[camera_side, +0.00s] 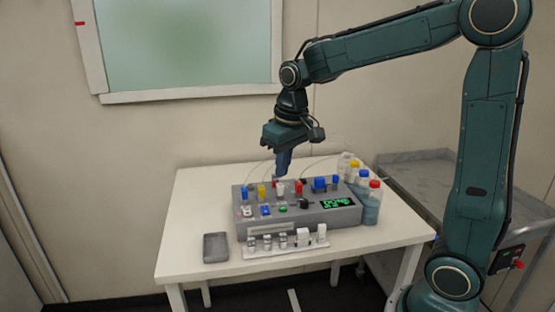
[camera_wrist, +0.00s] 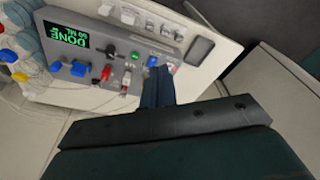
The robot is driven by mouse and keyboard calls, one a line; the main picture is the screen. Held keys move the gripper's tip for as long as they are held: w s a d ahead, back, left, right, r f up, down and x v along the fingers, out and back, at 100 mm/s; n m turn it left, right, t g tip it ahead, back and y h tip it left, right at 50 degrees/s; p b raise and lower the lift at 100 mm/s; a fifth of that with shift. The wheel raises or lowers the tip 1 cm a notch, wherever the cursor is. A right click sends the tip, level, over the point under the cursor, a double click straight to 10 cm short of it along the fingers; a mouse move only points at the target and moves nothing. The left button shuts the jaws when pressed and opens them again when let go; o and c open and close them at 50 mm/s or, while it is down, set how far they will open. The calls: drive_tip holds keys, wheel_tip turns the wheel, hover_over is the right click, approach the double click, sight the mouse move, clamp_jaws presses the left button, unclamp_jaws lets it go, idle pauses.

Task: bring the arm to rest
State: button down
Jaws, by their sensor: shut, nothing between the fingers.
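My gripper (camera_side: 283,162) points down above the back of a grey control box on the white table. Its fingers are together with nothing between them. In the wrist view the gripper (camera_wrist: 158,82) shows its dark fingers over the box. The grey control box (camera_side: 330,217) carries coloured knobs, switches and buttons. Its green screen (camera_wrist: 66,34) reads "DONE" with a smaller line under it. The fingertips look close to the knobs at the back of the box; I cannot tell whether they touch.
A white rack (camera_side: 262,251) with small vials stands in front of the box. A dark grey block (camera_side: 216,247) lies at the front left. A grey cart (camera_side: 420,185) is beside the table.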

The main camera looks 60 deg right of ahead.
drive_tip(key=s+a+r+n+t, duration=0.1)
drive_tip(key=s+a, duration=0.1)
drive_tip(key=s, duration=0.7)
drive_tip(key=s+a+r+n+t, duration=0.1)
drive_tip(key=s+a+t, duration=0.1)
drive_tip(key=s, duration=0.8)
drive_tip(key=shift+a+r+t, duration=0.2)
drive_tip(key=shift+a+t, duration=0.1)
drive_tip(key=shift+a, duration=0.35)
